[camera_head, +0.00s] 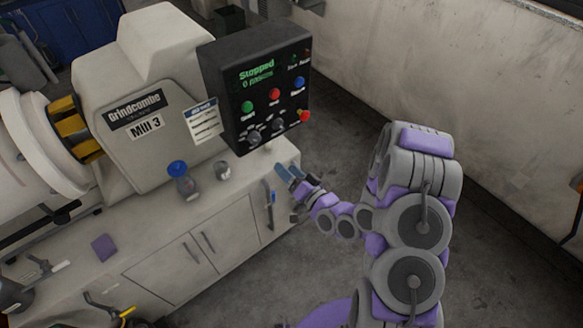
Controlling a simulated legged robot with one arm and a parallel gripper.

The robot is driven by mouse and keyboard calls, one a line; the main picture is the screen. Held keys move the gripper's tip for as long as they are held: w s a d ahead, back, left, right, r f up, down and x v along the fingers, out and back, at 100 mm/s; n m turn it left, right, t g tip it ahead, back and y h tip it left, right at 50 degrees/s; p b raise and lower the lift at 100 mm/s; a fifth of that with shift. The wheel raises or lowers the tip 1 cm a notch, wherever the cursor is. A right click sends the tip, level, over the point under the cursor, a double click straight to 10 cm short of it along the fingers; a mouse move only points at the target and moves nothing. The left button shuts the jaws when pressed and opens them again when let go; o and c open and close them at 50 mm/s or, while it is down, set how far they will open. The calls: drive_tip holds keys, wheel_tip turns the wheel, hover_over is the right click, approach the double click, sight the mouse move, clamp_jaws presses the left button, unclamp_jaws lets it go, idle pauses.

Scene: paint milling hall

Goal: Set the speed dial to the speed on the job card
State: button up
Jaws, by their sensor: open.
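The black control panel (257,86) stands on the right end of the mill cabinet. Its green display reads "Stopped" with a zero line under it. Along its lower part are dark round dials (253,137), with green, red and blue buttons above them; I cannot read their settings. The job card (205,121) is a white sheet with a blue header, just left of the panel; its text is too small to read. My gripper (288,173) is open, below the panel near the cabinet's right front corner, apart from the dials. Nothing shows between its fingers.
A red knob (304,116) is at the panel's lower right. A purple cloth (103,247) lies further left. The floor (340,180) right of the cabinet is clear.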

drive_tip(key=shift+s+d+p, duration=0.35)
drive_tip(key=shift+s+p, duration=0.1)
idle(0.4)
drive_tip(key=d+f+n+g+h+b, duration=0.2)
drive_tip(key=d+n+g+h+b, duration=0.1)
drive_tip(key=d+n+g+h, duration=0.25)
drive_tip(key=s+d+r+m+g+h+b, duration=0.2)
drive_tip(key=s+d+r+g+h, duration=0.25)
drive_tip(key=s+d, duration=0.3)
drive_tip(key=s+d+r+g+h+b, duration=0.1)
drive_tip(key=s+r, duration=0.4)
drive_tip(key=s, duration=0.5)
drive_tip(key=shift+s+d+m+g, duration=0.2)
drive_tip(key=shift+s+m+g, duration=0.2)
drive_tip(key=shift+g, duration=0.4)
drive_tip(key=s+a+r+g, duration=0.1)
drive_tip(key=s, duration=0.5)
drive_tip(key=s+a+r+g+b, duration=0.1)
drive_tip(key=s+a+r, duration=0.1)
drive_tip(key=s, duration=0.4)
drive_tip(key=s+a+r+g+y+b, duration=0.1)
drive_tip(key=s+a+r+g, duration=0.1)
drive_tip(key=s, duration=0.4)
drive_tip(key=shift+m, duration=0.25)
drive_tip(key=shift+c, duration=0.2)
